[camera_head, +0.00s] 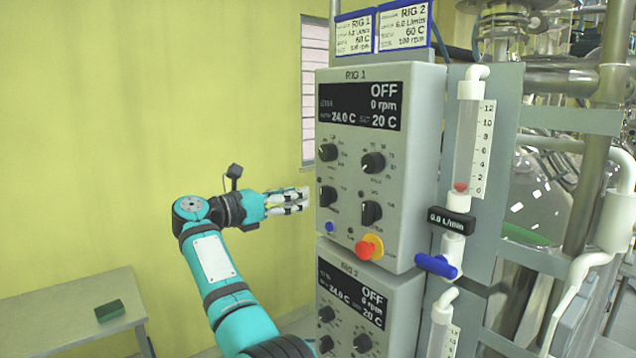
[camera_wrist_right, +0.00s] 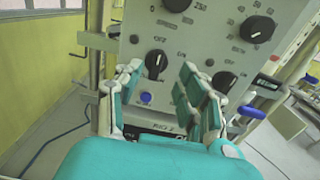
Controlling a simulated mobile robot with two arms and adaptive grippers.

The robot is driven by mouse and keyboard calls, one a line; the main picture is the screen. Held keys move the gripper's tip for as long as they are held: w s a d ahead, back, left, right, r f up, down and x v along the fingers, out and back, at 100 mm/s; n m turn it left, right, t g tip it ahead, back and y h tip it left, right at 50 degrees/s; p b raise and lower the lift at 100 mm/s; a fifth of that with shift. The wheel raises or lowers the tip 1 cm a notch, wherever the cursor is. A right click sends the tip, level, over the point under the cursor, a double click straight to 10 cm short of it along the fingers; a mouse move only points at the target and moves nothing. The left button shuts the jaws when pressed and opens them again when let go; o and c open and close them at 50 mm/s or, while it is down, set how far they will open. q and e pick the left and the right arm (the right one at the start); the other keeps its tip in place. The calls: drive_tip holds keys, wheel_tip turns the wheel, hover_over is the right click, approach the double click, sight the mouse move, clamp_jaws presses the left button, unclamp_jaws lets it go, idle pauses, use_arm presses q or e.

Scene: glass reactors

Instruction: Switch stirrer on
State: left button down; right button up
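The grey RIG 1 control box (camera_head: 388,90) carries a black display (camera_head: 362,106) reading OFF, 0 rpm, 24.0 C and 20 C. Its face has several black knobs, including a lower left knob (camera_head: 327,196) and a lower right knob (camera_head: 371,213). A blue button (camera_head: 329,227) sits below the lower left knob. My right gripper (camera_head: 303,199) is at the box's left edge, in front of the panel. In the wrist view its fingers (camera_wrist_right: 157,92) are apart and empty, with the lower left knob (camera_wrist_right: 155,63) and blue button (camera_wrist_right: 146,98) showing between them. My left gripper is not in view.
A red and yellow emergency stop (camera_head: 369,247) sticks out at the panel's lower edge. The RIG 2 box (camera_head: 345,283) is below. A flow tube (camera_head: 467,140) with a blue valve handle (camera_head: 437,265) stands right. A table (camera_head: 60,315) stands at left.

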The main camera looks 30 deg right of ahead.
sight(321, 189)
drive_tip(key=d, duration=0.2)
drive_tip(key=d+p, duration=0.1)
drive_tip(key=d, duration=0.1)
drive_tip(key=d+p, duration=0.1)
drive_tip(key=d, duration=0.1)
drive_tip(key=shift+w+d+r, duration=0.1)
drive_tip(key=shift+w, duration=0.25)
drive_tip(key=shift+d, duration=0.55)
clamp_jaws()
